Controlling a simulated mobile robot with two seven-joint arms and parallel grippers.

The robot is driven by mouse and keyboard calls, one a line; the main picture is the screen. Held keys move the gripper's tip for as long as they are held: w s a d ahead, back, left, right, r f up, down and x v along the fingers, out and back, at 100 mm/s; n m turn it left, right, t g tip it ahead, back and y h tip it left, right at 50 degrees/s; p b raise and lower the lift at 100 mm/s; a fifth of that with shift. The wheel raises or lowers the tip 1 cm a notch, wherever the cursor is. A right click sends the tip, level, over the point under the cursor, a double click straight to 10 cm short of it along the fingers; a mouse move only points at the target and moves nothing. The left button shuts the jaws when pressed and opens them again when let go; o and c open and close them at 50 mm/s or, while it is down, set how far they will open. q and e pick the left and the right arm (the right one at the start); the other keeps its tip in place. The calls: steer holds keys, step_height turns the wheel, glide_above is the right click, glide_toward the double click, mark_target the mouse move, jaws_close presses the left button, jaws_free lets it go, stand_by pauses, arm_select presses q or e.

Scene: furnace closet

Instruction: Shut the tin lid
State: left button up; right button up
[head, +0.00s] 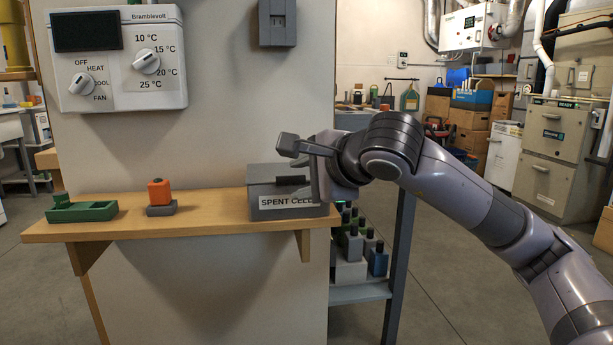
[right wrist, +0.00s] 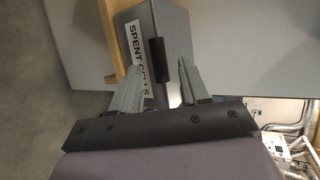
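The grey tin (head: 262,203) labelled "SPENT CELLS" stands at the right end of the wooden shelf. Its lid (head: 264,172) looks flat on top, though my gripper hides part of it and I cannot tell if it is fully shut. A black handle bar shows at the lid's front edge in the right wrist view (right wrist: 158,60). My right gripper (head: 293,163) is at the tin's right front, fingers apart. In the right wrist view the open fingers (right wrist: 160,68) are on either side of the handle, with no clear grip on it. My left gripper is out of view.
On the shelf (head: 215,213) are a green tray (head: 82,212) and an orange-topped part (head: 159,191) on a grey base. A thermostat (head: 118,60) hangs on the wall above. A rack with dark bottles (head: 377,260) stands right of the shelf.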

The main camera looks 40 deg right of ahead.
steer(key=shift+r, duration=0.1)
steer(key=shift+s+r, duration=0.15)
steer(key=shift+s, duration=0.15)
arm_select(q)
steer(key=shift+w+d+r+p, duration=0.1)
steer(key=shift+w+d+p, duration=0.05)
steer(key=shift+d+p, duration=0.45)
arm_select(e)
steer(key=v, duration=0.6)
steer(key=shift+s, duration=0.2)
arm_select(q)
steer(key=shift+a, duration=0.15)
